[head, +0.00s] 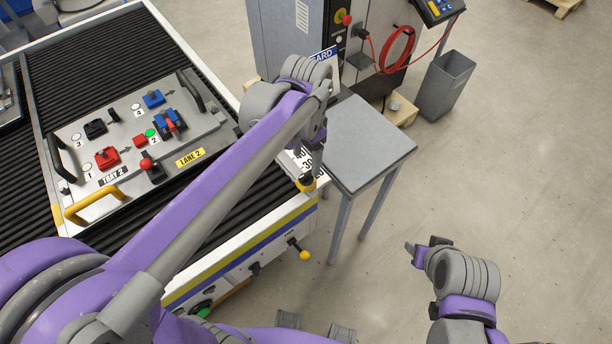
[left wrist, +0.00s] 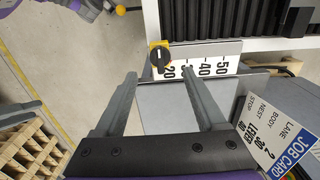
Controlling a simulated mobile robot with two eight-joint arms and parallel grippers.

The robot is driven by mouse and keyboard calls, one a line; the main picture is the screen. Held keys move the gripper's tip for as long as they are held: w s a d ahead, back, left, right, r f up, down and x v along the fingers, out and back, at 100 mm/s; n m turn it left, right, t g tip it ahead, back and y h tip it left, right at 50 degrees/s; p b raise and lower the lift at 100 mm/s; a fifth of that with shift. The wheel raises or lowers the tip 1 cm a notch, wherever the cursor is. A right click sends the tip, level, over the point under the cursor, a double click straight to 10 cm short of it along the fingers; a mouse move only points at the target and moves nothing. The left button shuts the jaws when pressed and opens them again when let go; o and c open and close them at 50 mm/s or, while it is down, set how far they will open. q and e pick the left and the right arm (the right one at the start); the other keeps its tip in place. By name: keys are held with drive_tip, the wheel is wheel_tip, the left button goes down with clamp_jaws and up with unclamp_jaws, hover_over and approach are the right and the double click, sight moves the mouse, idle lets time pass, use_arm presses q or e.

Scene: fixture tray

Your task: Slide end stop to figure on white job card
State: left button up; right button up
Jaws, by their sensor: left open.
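The end stop, a yellow block with a black knob (left wrist: 159,56), sits on a white scale strip (left wrist: 228,48) marked 20 to 50, next to the 20 figure. It also shows in the head view (head: 307,184), at the table's corner. My left gripper (left wrist: 158,74) is open and empty, its fingers apart on either side of the end stop in the picture; no contact is visible. The white job card (left wrist: 283,133) with a blue heading is at the right of the left wrist view; its stop figure is too small to read surely. My right gripper (head: 425,245) hangs over the floor, its jaws unclear.
A fixture tray (head: 130,182) with red, blue and black parts lies on the roller table. A grey side table (head: 365,145) stands beside the scale corner. A grey cabinet (head: 283,40) and a bin (head: 445,85) stand behind.

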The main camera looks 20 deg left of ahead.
sight(306, 174)
use_arm(q)
wheel_tip(306, 174, down, 9)
drive_tip(key=shift+f, duration=0.1)
idle(0.3)
clamp_jaws()
idle(1.3)
